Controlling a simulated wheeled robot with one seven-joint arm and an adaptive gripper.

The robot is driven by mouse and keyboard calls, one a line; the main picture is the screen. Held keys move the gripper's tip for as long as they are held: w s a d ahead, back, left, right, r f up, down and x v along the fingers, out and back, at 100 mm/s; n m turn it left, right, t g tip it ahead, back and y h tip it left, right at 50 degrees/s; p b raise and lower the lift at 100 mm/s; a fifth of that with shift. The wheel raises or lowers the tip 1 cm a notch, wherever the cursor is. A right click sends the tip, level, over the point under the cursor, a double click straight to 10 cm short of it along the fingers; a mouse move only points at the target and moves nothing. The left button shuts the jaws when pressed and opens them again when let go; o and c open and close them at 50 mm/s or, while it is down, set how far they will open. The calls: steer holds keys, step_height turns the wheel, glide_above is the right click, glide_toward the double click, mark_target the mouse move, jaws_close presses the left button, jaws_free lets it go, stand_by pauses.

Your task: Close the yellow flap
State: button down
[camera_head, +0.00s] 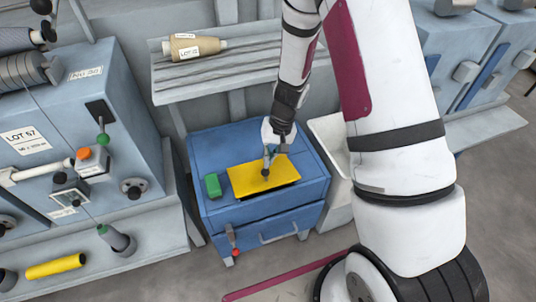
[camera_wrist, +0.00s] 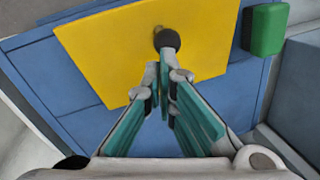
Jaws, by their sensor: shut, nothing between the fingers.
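The yellow flap (camera_head: 251,183) lies on top of the blue cabinet (camera_head: 219,151). A dark strip shows along its near edge in the head view. In the wrist view the yellow flap (camera_wrist: 100,42) fills the upper middle and has a round dark knob (camera_wrist: 167,38) near one edge. My gripper (camera_head: 266,172) is over the flap, with its fingers pointing down at it. In the wrist view my gripper (camera_wrist: 164,72) has its fingertips together just beside the knob; I cannot tell whether they touch it or the flap.
A green block (camera_head: 213,185) sits on the cabinet left of the flap. The cabinet's front has a drawer with a handle (camera_head: 279,232). A shelf (camera_head: 215,72) with a yarn cone (camera_head: 186,47) is behind. A blue-grey machine (camera_head: 70,140) stands left, and a white bin (camera_head: 333,140) right.

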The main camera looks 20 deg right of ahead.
steer(key=shift+s+f+b, duration=1)
steer(key=shift+f, duration=0.05)
steer(key=shift+r, duration=0.1)
